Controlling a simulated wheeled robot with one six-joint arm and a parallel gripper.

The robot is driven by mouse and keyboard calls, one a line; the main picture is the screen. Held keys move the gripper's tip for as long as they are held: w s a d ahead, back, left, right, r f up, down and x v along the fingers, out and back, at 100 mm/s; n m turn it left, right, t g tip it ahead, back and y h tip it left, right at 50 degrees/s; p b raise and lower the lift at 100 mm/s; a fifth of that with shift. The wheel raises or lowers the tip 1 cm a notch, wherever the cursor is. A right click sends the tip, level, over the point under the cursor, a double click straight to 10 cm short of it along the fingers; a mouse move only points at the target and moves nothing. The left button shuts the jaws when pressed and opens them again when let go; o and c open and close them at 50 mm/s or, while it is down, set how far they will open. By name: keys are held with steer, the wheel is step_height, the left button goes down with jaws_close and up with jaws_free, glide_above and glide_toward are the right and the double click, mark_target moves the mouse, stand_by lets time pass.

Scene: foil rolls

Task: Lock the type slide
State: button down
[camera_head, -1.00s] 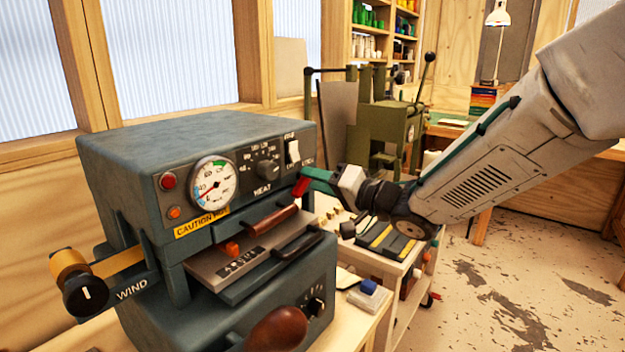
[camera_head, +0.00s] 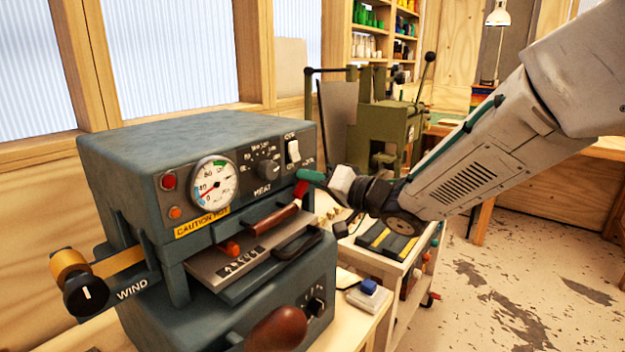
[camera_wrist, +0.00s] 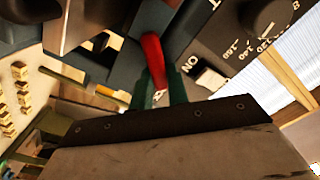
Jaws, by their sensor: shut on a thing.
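The type slide (camera_head: 208,268) is a flat metal plate in the front opening of the grey-blue press (camera_head: 195,140). It carries a dark label with small marks and an orange knob (camera_head: 232,248). A brown grip (camera_head: 272,219) lies above it. A small red lever (camera_head: 300,190) stands at the right front of the press, near the brown grip's right end. My gripper (camera_head: 309,178) is shut on this lever, with green fingers. In the wrist view the red lever (camera_wrist: 154,58) is between the two green fingers (camera_wrist: 157,92). The lever's base is partly hidden.
A trolley (camera_head: 400,265) with several small items stands to the right, below my arm.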

steer(key=c, duration=1.4)
jaws_free()
steer(key=shift+o, duration=0.2)
steer(key=v, duration=0.8)
